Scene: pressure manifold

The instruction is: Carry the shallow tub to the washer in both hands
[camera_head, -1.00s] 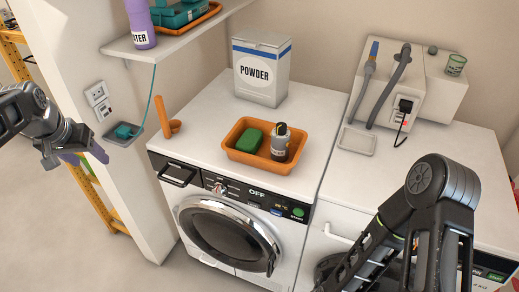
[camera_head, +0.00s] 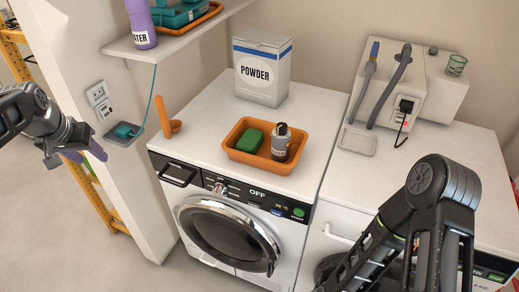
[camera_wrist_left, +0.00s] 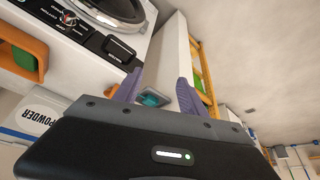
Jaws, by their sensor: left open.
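The orange shallow tub (camera_head: 240,155) sits level on the white washer (camera_head: 190,185), near its front right. It holds a green block (camera_head: 249,140) and a grey bottle with a dark top (camera_head: 281,143). Part of the tub also shows at the left edge of the left wrist view (camera_wrist_left: 33,43). My left gripper (camera_head: 88,155) is at the far left, apart from the tub and away from the washer. In the left wrist view its two purple fingers (camera_wrist_left: 157,91) are spread with nothing between them. My right arm comes in at the lower right; its gripper is out of view.
A powder box (camera_head: 262,75) stands behind the tub, and an orange scoop (camera_head: 170,118) is at the washer's left edge. A second white appliance (camera_head: 415,160) adjoins on the right. A wall shelf (camera_head: 165,45) overhangs the left. A yellow ladder-like frame (camera_head: 97,195) stands behind my left gripper.

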